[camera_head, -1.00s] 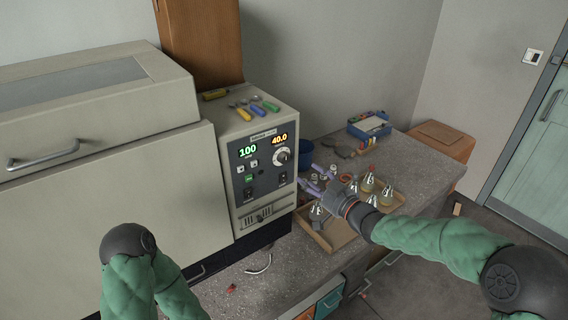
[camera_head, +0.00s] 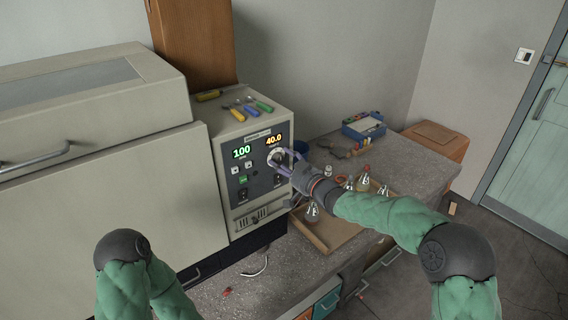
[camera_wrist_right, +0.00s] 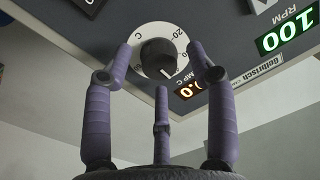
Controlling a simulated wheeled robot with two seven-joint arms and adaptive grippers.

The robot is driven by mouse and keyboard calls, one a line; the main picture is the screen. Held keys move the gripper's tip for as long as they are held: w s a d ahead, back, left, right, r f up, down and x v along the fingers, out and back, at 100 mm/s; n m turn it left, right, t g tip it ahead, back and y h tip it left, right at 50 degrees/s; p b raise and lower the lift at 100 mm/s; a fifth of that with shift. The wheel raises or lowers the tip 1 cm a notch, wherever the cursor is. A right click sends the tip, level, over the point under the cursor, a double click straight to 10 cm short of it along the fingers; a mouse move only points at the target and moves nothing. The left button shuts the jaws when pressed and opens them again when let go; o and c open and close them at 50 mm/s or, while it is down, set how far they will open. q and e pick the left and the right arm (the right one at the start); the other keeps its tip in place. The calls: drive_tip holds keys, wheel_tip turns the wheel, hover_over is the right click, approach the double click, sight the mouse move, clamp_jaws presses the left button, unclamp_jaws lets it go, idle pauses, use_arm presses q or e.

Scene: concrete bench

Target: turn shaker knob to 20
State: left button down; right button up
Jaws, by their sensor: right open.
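The shaker's control panel (camera_head: 257,168) faces me on the front of a beige unit, with a green display (camera_head: 242,152) reading 100 and an orange display (camera_head: 274,140) reading 40.0. Below the orange display is a dark round knob on a white dial (camera_head: 275,155). In the right wrist view the knob (camera_wrist_right: 159,56) sits between my fingers, and a 20 mark shows on the dial. My right gripper (camera_head: 287,161) is open, its purple fingers spread around the knob; whether they touch it I cannot tell. My left gripper is out of view; only its arm shows at lower left.
A wooden tray (camera_head: 318,242) with several flasks stands under my right forearm. Screwdrivers (camera_head: 262,106) lie on top of the unit. A blue toolbox (camera_head: 363,127) stands at the back of the bench.

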drive_tip(key=c, duration=1.1)
drive_tip(key=shift+c, duration=0.2)
drive_tip(key=shift+r+n, duration=0.15)
drive_tip(key=shift+n, duration=0.15)
drive_tip(key=n+b, duration=0.3)
drive_tip(key=n, duration=0.1)
drive_tip(key=shift+n, duration=0.3)
drive_tip(key=n+b, duration=0.4)
drive_tip(key=n, duration=0.1)
drive_tip(key=shift+h, duration=0.3)
drive_tip(key=n+b, duration=0.4)
drive_tip(key=n, duration=0.1)
drive_tip(key=shift+s+a, duration=0.1)
drive_tip(key=shift+a+n+b, duration=0.1)
drive_tip(key=shift+n+b, duration=1.15)
drive_tip(key=shift+n, duration=0.75)
drive_tip(key=shift+f+h, duration=0.2)
drive_tip(key=shift+h, duration=0.1)
